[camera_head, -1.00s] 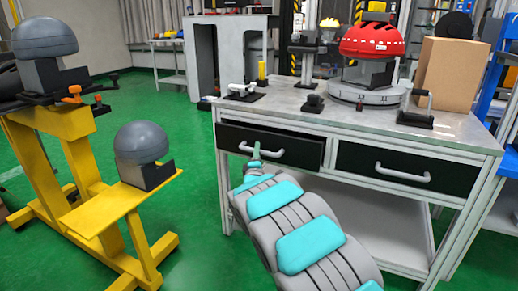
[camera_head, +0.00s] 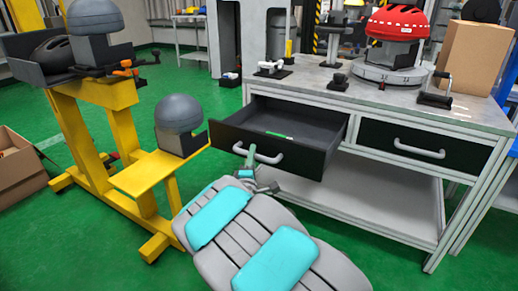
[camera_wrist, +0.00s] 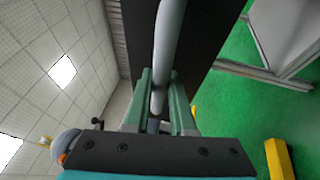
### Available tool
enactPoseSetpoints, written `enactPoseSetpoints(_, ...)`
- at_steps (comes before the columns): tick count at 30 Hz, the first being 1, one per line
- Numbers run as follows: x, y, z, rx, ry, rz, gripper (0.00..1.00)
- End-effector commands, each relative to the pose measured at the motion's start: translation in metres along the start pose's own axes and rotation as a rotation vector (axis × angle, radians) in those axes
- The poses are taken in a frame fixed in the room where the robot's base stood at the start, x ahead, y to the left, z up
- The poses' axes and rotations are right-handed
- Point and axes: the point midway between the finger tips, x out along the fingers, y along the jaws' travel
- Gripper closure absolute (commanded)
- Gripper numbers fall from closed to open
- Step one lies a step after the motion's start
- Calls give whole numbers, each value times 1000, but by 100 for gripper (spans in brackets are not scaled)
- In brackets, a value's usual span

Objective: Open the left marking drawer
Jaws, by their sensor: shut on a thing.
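The left drawer (camera_head: 290,156) of the workbench stands well out from the bench, its inside showing. A small green item (camera_head: 277,135) lies inside it. My gripper (camera_head: 249,158) is at the left part of the drawer's pale bar handle (camera_head: 268,158). In the wrist view the green fingers (camera_wrist: 160,92) are shut around the handle (camera_wrist: 167,45), one on each side. The dark drawer front (camera_wrist: 203,40) is right beyond the handle.
The right drawer (camera_head: 425,145) is shut. The bench top (camera_head: 310,78) carries a red helmet (camera_head: 397,22) on a round stand and a cardboard box (camera_head: 472,58). A yellow stand (camera_head: 150,172) with grey headforms is close to the open drawer's left.

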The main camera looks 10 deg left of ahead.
Motion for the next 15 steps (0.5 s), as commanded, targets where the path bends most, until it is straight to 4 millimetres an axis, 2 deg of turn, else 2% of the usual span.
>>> enactPoseSetpoints(6, -10, 0, -4, -2, 0, -3, 100)
enactPoseSetpoints(15, -12, 1, -5, -1, 0, -3, 100)
